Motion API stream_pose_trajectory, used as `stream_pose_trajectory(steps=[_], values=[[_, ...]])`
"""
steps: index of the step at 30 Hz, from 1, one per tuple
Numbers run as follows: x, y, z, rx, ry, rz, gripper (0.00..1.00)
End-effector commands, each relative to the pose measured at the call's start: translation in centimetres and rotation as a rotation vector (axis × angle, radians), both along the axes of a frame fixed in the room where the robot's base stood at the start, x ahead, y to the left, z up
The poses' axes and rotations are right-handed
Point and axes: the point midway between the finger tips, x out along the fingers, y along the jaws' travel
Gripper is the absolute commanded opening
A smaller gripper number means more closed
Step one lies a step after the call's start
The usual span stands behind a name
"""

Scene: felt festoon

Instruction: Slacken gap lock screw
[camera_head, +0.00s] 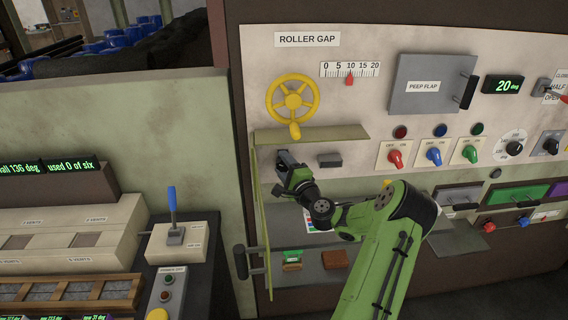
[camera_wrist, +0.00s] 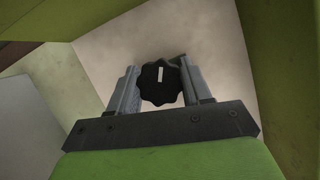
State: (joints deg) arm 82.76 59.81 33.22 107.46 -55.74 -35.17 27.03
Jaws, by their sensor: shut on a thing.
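The gap lock screw (camera_wrist: 158,84) shows in the wrist view as a black scalloped knob with a white mark on its face. The white mark stands nearly upright. My gripper (camera_wrist: 160,88) has one finger on each side of the knob and is shut on it. In the head view my gripper (camera_head: 290,165) reaches into the opening under the yellow handwheel (camera_head: 292,101), and the knob is hidden there behind my gripper. The roller gap scale (camera_head: 350,70) has its red pointer near 10.
A green shelf edge (camera_head: 320,134) runs just above my gripper. An opened green door (camera_head: 262,215) stands to its left. A dark block (camera_head: 329,160) sits to its right. Below, a shelf holds a green item (camera_head: 292,258) and a brown block (camera_head: 335,259).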

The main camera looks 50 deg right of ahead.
Motion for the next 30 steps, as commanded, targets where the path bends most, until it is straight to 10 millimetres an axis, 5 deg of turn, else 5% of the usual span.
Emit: stream_pose_trajectory(steps=[15,30], values=[[0.03,0.04,0.0,-0.331,0.278,0.0,0.18],[0.01,0.03,-0.11,-0.447,0.379,0.0,0.18]])
